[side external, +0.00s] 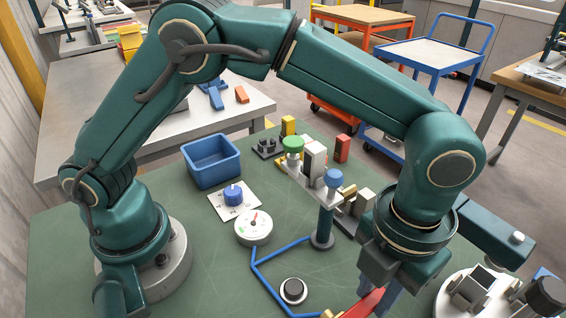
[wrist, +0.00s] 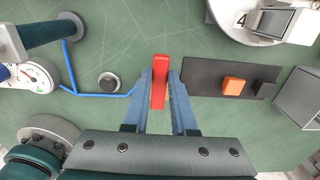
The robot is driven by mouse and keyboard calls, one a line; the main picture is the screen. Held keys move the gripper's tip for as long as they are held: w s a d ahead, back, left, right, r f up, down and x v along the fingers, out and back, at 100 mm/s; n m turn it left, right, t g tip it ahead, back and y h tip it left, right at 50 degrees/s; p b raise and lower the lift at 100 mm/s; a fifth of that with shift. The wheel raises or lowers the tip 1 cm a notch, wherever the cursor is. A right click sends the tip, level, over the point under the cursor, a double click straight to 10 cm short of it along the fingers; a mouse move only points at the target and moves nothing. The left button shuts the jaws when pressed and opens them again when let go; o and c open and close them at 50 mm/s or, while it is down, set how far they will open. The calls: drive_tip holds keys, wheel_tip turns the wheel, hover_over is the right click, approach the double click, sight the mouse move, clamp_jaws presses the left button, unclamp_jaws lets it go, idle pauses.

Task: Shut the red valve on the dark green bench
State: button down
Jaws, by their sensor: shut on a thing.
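The red valve's lever (wrist: 159,82) lies between my gripper's (wrist: 160,88) two blue fingers, which are shut on it. In the wrist view the lever points up and down the picture, roughly crosswise to the blue pipe (wrist: 100,94) that comes in from the left. The valve body under the lever is hidden. In the side view the red lever (side external: 365,302) shows at the bottom edge below my gripper (side external: 380,292), partly cut off. The dark green bench (side external: 190,270) lies under it all.
A round gauge (side external: 254,228) and a black push button (side external: 293,290) stand left of the valve. A blue bin (side external: 211,160) is farther back. In the wrist view, a dark plate with an orange block (wrist: 233,86) lies close right.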

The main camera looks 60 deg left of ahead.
sight(373, 301)
drive_tip(key=c, duration=0.7)
unclamp_jaws()
drive_tip(key=shift+r, duration=2.6)
